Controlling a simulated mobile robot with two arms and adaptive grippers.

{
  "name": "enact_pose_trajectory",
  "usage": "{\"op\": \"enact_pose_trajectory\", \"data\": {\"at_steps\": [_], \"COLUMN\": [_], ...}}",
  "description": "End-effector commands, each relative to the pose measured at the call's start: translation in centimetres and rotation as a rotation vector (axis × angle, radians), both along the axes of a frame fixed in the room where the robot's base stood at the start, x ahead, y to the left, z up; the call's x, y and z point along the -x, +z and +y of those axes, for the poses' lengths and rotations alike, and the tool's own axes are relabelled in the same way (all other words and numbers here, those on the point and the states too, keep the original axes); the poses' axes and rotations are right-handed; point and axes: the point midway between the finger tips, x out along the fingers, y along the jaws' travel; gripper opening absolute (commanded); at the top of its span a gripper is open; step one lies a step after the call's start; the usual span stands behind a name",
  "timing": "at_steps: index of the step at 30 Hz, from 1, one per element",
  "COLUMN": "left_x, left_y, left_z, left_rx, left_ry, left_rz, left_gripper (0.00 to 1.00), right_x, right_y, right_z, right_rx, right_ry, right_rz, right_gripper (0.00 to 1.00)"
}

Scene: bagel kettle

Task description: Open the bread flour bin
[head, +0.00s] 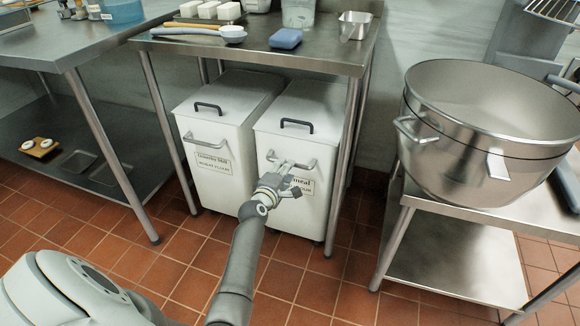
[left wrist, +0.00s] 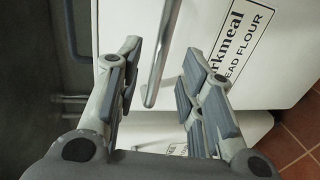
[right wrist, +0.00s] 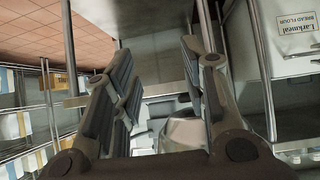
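The bread flour bin (head: 268,126) is the right one of two white bins under the steel table. Its lid (head: 312,103) is down, with a dark handle (head: 297,123) on top. A metal bar handle (head: 311,164) is on its front, above the label. My left gripper (head: 283,180) is at the front of this bin. In the left wrist view the left fingers (left wrist: 156,80) are open, with the bar handle (left wrist: 163,50) between them; I cannot tell whether they touch it. My right gripper (right wrist: 158,85) is open and empty; the bin (right wrist: 270,85) shows at right in that view.
A similar white bin (head: 212,125) stands close on the left. A large steel bowl (head: 480,150) sits on a stand at right. Table legs flank the bins.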

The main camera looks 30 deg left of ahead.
Motion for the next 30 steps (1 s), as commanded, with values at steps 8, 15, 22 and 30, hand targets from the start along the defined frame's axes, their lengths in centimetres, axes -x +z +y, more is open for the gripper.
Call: {"op": "enact_pose_trajectory", "data": {"at_steps": [8, 15, 22, 30], "left_x": [-2.5, -4.2, -4.9, -5.0], "left_y": [-0.7, -1.0, -1.1, -1.1], "left_z": [0.6, 1.0, 1.2, 1.2], "left_rx": [-0.001, -0.002, -0.002, -0.002], "left_ry": [0.0, -0.001, 0.0, 0.0], "left_rz": [0.0, 0.0, 0.0, 0.0], "left_gripper": [0.35, 0.35, 0.35, 0.35], "right_x": [-3.0, -4.5, -4.9, -5.0], "right_y": [3.5, 6.8, 8.5, 8.9], "right_z": [1.4, 2.2, 2.6, 2.6], "right_rx": [-0.056, -0.099, -0.121, -0.124], "right_ry": [0.017, 0.029, 0.035, 0.035], "right_rz": [-0.238, -0.418, -0.507, -0.521], "right_gripper": [0.4, 0.4, 0.4, 0.4]}}
